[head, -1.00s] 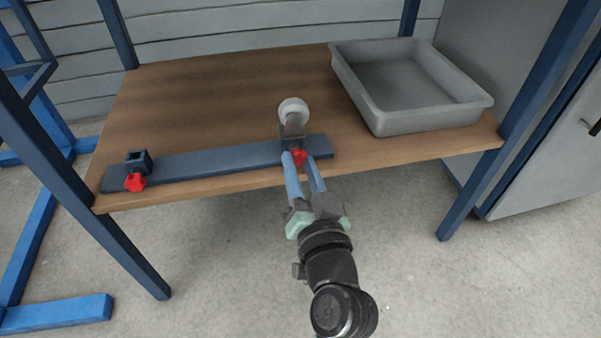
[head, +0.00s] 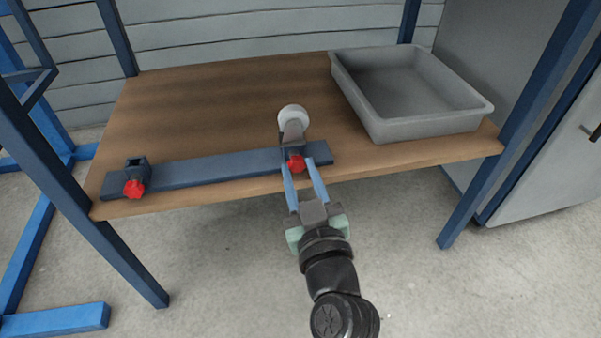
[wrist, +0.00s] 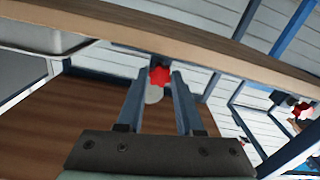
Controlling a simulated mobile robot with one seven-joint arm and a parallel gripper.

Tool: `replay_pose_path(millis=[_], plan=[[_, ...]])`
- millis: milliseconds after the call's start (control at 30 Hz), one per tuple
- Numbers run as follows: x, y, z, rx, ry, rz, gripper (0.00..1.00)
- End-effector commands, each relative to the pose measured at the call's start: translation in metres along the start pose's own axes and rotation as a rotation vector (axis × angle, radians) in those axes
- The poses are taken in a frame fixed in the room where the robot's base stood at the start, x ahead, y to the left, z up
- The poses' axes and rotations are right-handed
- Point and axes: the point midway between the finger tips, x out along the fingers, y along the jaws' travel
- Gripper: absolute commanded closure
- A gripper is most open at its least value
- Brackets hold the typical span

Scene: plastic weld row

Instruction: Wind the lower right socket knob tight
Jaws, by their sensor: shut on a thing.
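The right socket (head: 290,148) is a dark block on the right part of a dark rail. Its red knob (head: 296,164) faces the front and also shows in the wrist view (wrist: 159,76). A grey piece with a round whitish end (head: 293,117) stands at this socket. My gripper (head: 298,166) reaches in from the front with its two blue fingers on either side of the red knob, shut on it. In the wrist view the knob sits between the fingertips. The fingers partly hide the socket's front.
The dark rail (head: 215,166) lies along the front of the wooden shelf (head: 215,105). A left socket (head: 137,168) with its own red knob (head: 134,189) stands at the rail's left end. A grey tray (head: 425,127) stands at the right. Blue posts frame the shelf.

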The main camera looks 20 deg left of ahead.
Motion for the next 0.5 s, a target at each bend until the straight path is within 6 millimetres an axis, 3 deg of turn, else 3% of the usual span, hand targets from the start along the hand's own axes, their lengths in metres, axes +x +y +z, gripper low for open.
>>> replay_pose_path(millis=[433, 467, 500], plan=[[0.0000, 0.0005, 0.0003, -0.009, -0.001, 0.001, 1.00], [0.0000, 0.0005, 0.0003, -0.009, 0.000, 0.001, 0.61], [0.0000, 0.0005, 0.0003, -0.009, 0.000, 0.001, 0.54]])
